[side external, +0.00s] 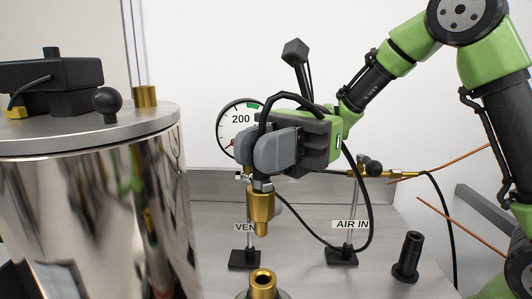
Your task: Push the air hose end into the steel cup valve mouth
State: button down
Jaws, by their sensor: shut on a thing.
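My gripper (266,153) is shut on the air hose end (261,207), a brass nozzle with a steel collar that points down. A black hose loops over the gripper from it. An open brass mouth (262,283) stands at the bottom edge, on what looks like the steel cup valve. The picture's edge cuts off its lower part. The nozzle is above this mouth and apart from it, with a clear gap between them in the picture. The nozzle looks close to upright. How well it lines up in depth cannot be told.
A large polished steel chamber (95,215) fills the left, with a black clamp and a brass fitting (145,96) on its lid. Behind are a gauge (228,128), VENT and AIR IN posts (342,256), and brass piping. A black peg (408,255) stands at right.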

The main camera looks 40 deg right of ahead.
aim_at(266, 224)
jog(key=shift+d, duration=0.1)
jog(key=shift+f, duration=2.85)
jog(key=shift+f, duration=0.1)
jog(key=shift+f, duration=1.75)
jog(key=c, duration=1)
grip_release()
